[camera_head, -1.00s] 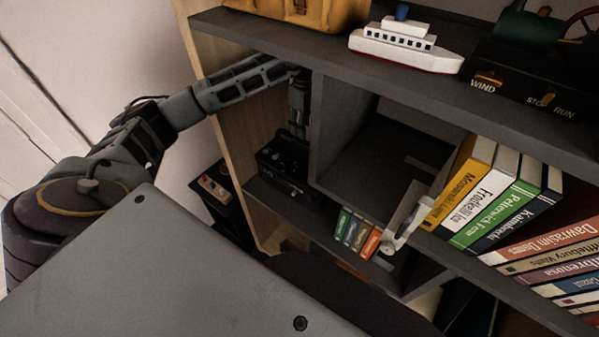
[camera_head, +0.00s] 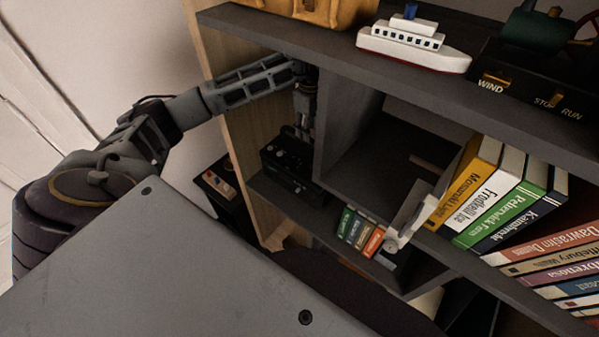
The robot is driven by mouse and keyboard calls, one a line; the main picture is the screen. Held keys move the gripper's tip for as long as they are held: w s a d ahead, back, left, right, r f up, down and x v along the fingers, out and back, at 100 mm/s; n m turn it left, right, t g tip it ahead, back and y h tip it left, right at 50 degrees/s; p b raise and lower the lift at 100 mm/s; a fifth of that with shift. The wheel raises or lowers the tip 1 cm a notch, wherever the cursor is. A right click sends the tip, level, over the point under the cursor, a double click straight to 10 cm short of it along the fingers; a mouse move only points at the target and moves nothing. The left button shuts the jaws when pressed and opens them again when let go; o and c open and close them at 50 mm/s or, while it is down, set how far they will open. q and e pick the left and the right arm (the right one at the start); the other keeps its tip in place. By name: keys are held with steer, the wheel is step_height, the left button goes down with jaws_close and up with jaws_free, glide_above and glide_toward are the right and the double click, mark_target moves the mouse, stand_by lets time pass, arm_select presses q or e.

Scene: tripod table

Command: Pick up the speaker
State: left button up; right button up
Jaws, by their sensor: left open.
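A small black box with knobs on top (camera_head: 287,165), which seems to be the speaker, stands in the narrow left compartment of the shelf unit. My left gripper (camera_head: 302,132) points down over the back of this box, inside the same compartment. It is open, with its thin fingers close above or at the box. I cannot tell whether they touch it or straddle any part of it. My left arm comes in from the left, past the compartment's wooden side panel. My right gripper is not in view.
The shelf board above (camera_head: 345,55) holds a toy ship (camera_head: 414,45) and a black toy machine (camera_head: 540,85). A grey divider (camera_head: 345,115) stands close right of my gripper. Upright books (camera_head: 500,195), small colored boxes (camera_head: 360,232) and a white object (camera_head: 408,222) are farther right.

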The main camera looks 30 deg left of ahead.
arm_select(q)
steer(key=shift+s+a+f+p, duration=0.15)
steer(key=shift+f+p, duration=0.2)
steer(key=shift+f, duration=2.25)
steer(key=shift+f, duration=0.2)
steer(key=shift+b, duration=0.3)
jaws_close()
